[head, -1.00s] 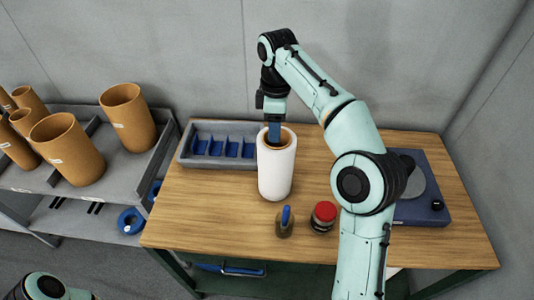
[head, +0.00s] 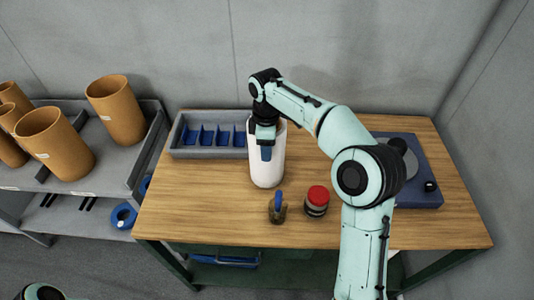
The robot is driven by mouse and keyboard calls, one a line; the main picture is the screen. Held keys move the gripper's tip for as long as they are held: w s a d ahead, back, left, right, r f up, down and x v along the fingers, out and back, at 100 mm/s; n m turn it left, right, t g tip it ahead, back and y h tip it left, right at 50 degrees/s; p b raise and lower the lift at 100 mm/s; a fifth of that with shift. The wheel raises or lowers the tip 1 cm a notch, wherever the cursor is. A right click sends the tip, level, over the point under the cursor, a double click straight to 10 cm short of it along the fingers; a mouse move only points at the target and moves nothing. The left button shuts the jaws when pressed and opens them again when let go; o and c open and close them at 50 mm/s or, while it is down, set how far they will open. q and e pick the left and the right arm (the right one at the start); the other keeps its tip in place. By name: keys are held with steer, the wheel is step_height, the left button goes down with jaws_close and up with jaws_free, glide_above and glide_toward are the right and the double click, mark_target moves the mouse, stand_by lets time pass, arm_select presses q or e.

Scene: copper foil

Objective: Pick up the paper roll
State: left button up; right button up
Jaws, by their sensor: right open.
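The white paper roll (head: 267,170) stands upright on the wooden table (head: 200,205), in front of the grey tray's right end. My right gripper (head: 266,153) points down at the roll's upper part and covers its top and part of its front in the head view. A blue finger shows against the white side. The gripper is open; whether it touches the roll I cannot tell. Of my left arm only a link shows at the bottom left; its gripper is out of view.
A grey tray with blue dividers (head: 178,149) stands behind left. A red-lidded jar (head: 317,198) and a small blue-topped bottle (head: 277,208) stand in front of the roll. A dark blue device (head: 420,190) is at the right. A grey shelf (head: 95,181) holds brown tubes at the left.

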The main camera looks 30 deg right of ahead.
steer(key=shift+w, duration=0.1)
jaws_close()
stand_by(1.3)
steer(key=shift+r, duration=0.15)
